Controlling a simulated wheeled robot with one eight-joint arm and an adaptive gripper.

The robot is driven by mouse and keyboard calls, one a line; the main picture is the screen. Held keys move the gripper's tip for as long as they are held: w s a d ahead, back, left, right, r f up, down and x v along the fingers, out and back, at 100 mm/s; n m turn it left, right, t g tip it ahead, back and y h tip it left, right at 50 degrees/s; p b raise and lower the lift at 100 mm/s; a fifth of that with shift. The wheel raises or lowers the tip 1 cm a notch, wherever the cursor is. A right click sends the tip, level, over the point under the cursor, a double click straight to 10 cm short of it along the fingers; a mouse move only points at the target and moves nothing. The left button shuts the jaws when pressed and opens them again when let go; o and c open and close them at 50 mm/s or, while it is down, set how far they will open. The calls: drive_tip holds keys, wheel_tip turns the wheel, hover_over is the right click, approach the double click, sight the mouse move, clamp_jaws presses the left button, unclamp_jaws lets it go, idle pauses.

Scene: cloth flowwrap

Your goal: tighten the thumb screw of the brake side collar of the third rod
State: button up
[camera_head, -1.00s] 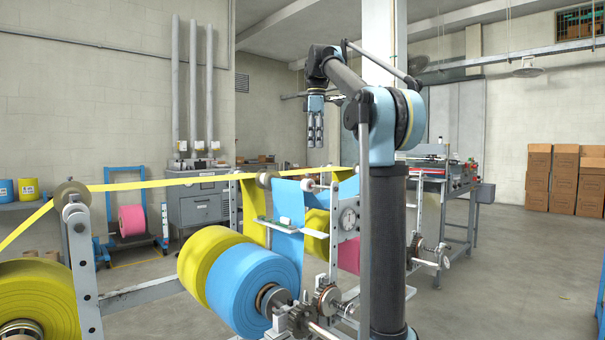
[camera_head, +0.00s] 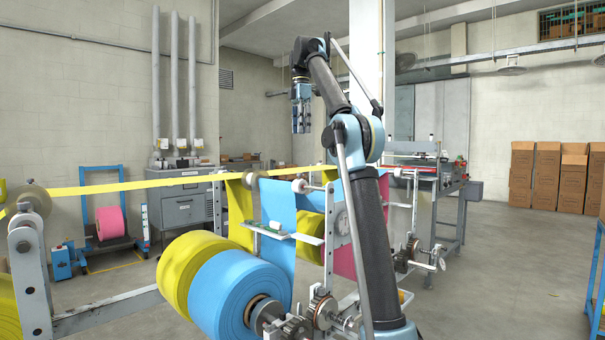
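My gripper (camera_head: 301,122) hangs with its fingers pointing down, high above the machine and clear of everything. Its fingers are small and close together, so I cannot tell whether they are open or shut; nothing shows in them. A blue roll (camera_head: 236,292) and a yellow roll (camera_head: 188,262) sit side by side on a rod at the lower middle. A metal collar (camera_head: 266,313) sits against the blue roll's core, beside toothed and round metal parts (camera_head: 322,310). No thumb screw can be made out. I cannot tell which rod is the third; my arm hides part of the machine.
A yellow strip (camera_head: 120,186) runs across the machine's top. A metal frame post (camera_head: 30,275) stands at the left. A pink roll on a blue stand (camera_head: 110,222), a grey cabinet (camera_head: 184,207) and cartons (camera_head: 548,180) stand farther back. Floor at right is clear.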

sight(300, 176)
drive_tip(key=f, duration=1.6)
drive_tip(key=shift+s+a+f, duration=0.1)
drive_tip(key=shift+a+f, duration=0.1)
drive_tip(key=shift+a, duration=0.1)
